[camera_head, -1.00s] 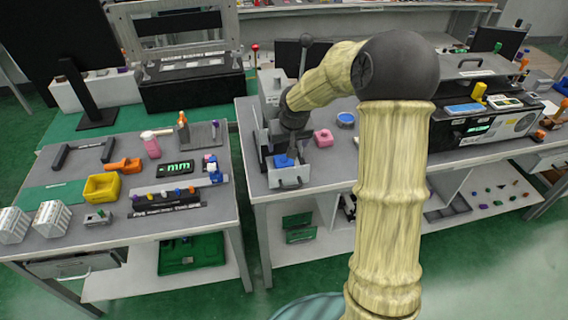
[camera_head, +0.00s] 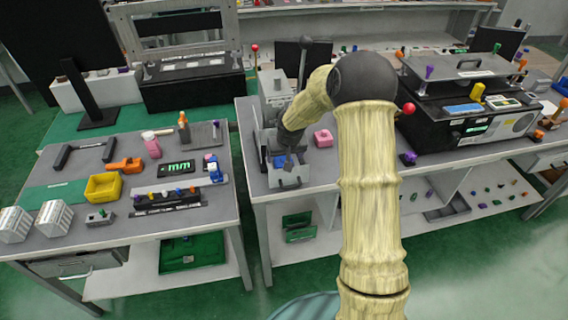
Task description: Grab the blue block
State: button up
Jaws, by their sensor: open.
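The blue block (camera_head: 280,161) sits in the small grey open-fronted fixture at the front left corner of the middle table (camera_head: 318,177). My gripper (camera_head: 289,160) is over this fixture, pointing down, right at the block and partly in front of it. It is open. The fingers are small and dark here, so I cannot tell whether they touch the block or straddle it.
A grey lever machine (camera_head: 275,95) with a tall black-knobbed lever stands just behind the block. A pink block (camera_head: 323,138) lies to the right. A black device with a red knob (camera_head: 460,115) stands further right. The left table (camera_head: 130,215) holds several small parts.

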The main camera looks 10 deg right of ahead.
aim_at(283, 160)
jog(key=x, duration=0.3)
jog(key=shift+w+a+f, duration=0.1)
jog(key=shift+w+f, duration=0.1)
jog(key=shift+c, duration=0.2)
jog(key=c, duration=1.3)
jog(key=shift+r, duration=0.2)
notch_tip(283, 160, up, 28)
jog(key=shift+f+b, duration=0.1)
jog(key=shift+b, duration=0.25)
